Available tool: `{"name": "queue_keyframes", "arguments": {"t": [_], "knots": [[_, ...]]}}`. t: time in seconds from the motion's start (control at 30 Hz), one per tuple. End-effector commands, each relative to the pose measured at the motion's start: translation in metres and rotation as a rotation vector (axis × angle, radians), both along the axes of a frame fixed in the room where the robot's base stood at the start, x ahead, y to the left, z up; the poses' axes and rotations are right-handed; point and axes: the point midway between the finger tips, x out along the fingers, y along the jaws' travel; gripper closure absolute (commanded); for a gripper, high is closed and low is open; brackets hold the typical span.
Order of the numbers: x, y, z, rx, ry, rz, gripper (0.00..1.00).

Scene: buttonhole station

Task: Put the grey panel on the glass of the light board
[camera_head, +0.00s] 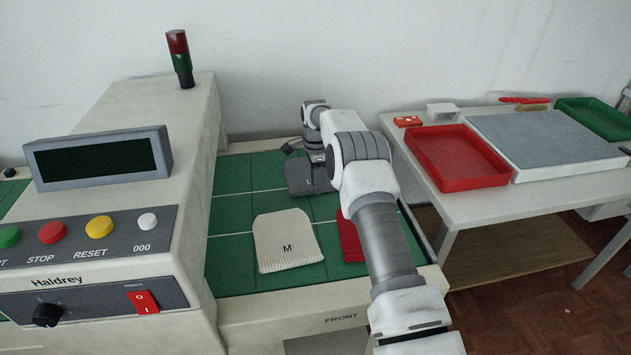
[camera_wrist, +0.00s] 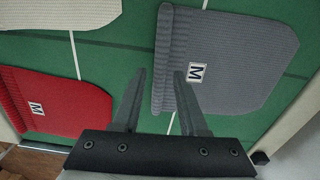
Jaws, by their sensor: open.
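The grey panel (camera_head: 298,177) lies flat on the green bed of the machine, partly hidden behind my arm in the head view. In the wrist view the grey ribbed panel (camera_wrist: 228,62) shows a white label with an M and a thick hem on its left side. My gripper (camera_wrist: 160,78) is open, with one finger left of the hem and the other over or beside the panel's hem edge. I cannot tell its height above the panel. The light board (camera_head: 545,139) lies on the white table at the right, its pale grey glass bare.
A cream panel (camera_head: 286,240) and a red panel (camera_head: 350,238) lie on the green bed (camera_head: 232,215). On the table stand a red tray (camera_head: 458,158) left of the light board and a green tray (camera_head: 597,118) behind right. The machine housing (camera_head: 190,150) rises at the left.

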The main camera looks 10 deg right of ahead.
Motion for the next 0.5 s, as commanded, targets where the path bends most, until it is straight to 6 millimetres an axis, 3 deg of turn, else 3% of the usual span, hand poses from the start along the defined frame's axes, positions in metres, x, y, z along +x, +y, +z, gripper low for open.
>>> {"name": "queue_keyframes", "arguments": {"t": [0.5], "knots": [[0.0,-0.0001,-0.0111,0.0,0.0,-0.001,0.57]]}}
